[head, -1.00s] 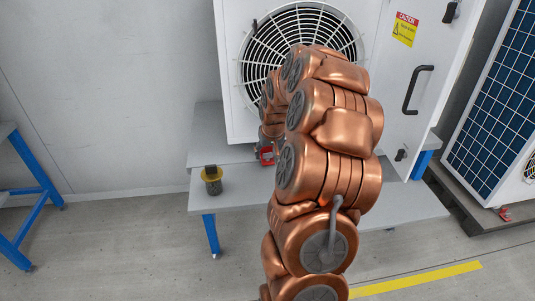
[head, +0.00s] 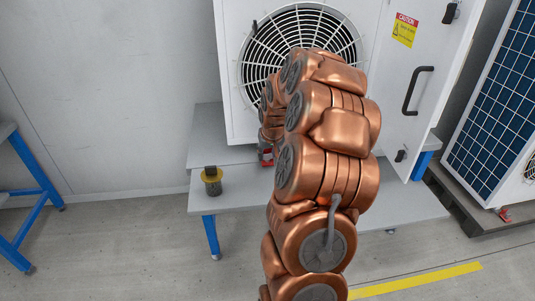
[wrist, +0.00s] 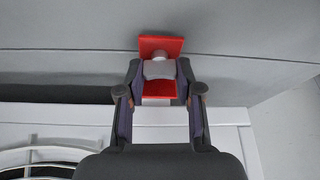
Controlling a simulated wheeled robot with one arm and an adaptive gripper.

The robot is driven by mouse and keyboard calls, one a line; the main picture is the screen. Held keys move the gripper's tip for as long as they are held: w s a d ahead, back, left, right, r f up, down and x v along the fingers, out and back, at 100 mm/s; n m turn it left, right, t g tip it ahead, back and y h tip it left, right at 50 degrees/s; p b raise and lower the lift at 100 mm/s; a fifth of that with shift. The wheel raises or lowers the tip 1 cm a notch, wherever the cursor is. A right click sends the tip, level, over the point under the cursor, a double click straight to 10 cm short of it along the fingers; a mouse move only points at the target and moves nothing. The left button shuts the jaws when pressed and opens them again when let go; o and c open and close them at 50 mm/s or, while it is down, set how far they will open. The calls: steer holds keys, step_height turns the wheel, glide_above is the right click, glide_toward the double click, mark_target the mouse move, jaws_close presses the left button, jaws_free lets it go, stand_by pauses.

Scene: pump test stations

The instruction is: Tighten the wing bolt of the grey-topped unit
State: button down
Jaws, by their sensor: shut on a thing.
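In the wrist view my gripper (wrist: 160,71) has its two dark fingers closed on the sides of a pale grey piece, which looks like the wing bolt (wrist: 159,68). This piece sits at a red bracket (wrist: 161,44), with red showing above and below it. In the head view a little of the red bracket (head: 266,154) shows at the foot of the white fan unit (head: 235,120), beside my arm. My arm hides the fingers and the bolt there. The unit's top is out of view, so I cannot tell its colour.
A dark cylinder with a yellow collar (head: 211,175) stands on the left of the grey bench (head: 205,200). An open white door with a black handle (head: 418,90) is right of my arm. Another unit with a blue grid panel (head: 500,100) stands at far right.

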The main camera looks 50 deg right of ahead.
steer(key=shift+m, duration=0.3)
steer(key=shift+m+h+b, duration=0.3)
steer(key=shift+m+b, duration=0.05)
steer(key=shift+m, duration=0.15)
steer(key=c, duration=0.8)
jaws_free()
steer(key=shift+g, duration=0.3)
steer(key=shift+o, duration=0.2)
steer(key=shift+r, duration=0.15)
steer(key=v, duration=1.1)
steer(key=shift+s+r, duration=0.2)
steer(key=shift+r, duration=0.1)
steer(key=shift+a, duration=0.25)
